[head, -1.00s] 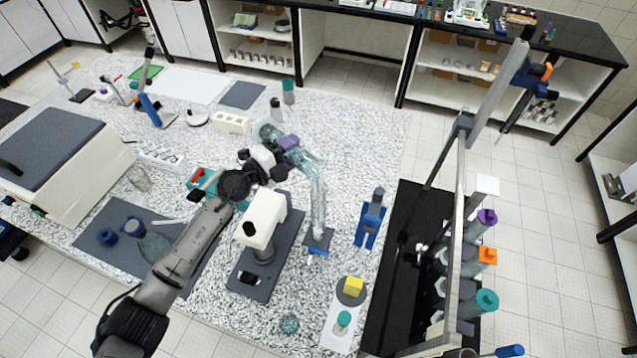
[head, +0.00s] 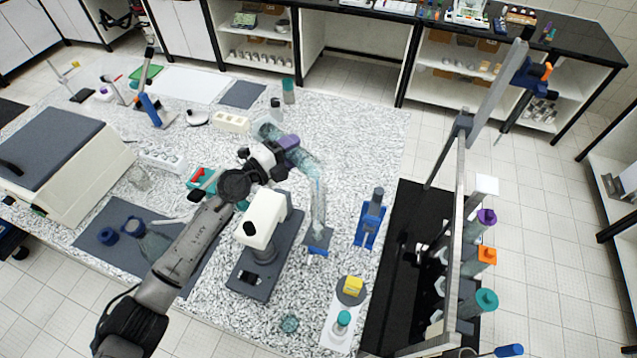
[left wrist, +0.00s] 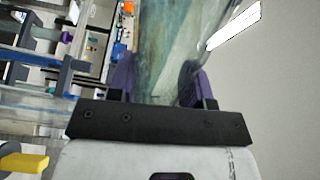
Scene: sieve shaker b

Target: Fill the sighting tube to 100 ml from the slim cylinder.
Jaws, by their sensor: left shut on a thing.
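My left gripper (head: 288,143), with purple fingers, is shut on the slim cylinder (head: 306,160), a clear vessel with a bluish tint. It holds the cylinder tilted, its lower right end at the top of the sighting tube. In the left wrist view the cylinder (left wrist: 165,45) fills the space between the purple fingers (left wrist: 157,85). The graduations and liquid level are too small to read. My right gripper is not in view.
A white and dark instrument (head: 264,222) stands just left of the tube, under my left arm. A blue stand (head: 371,215) is close on the right. A rack with capped bottles (head: 486,255) is farther right.

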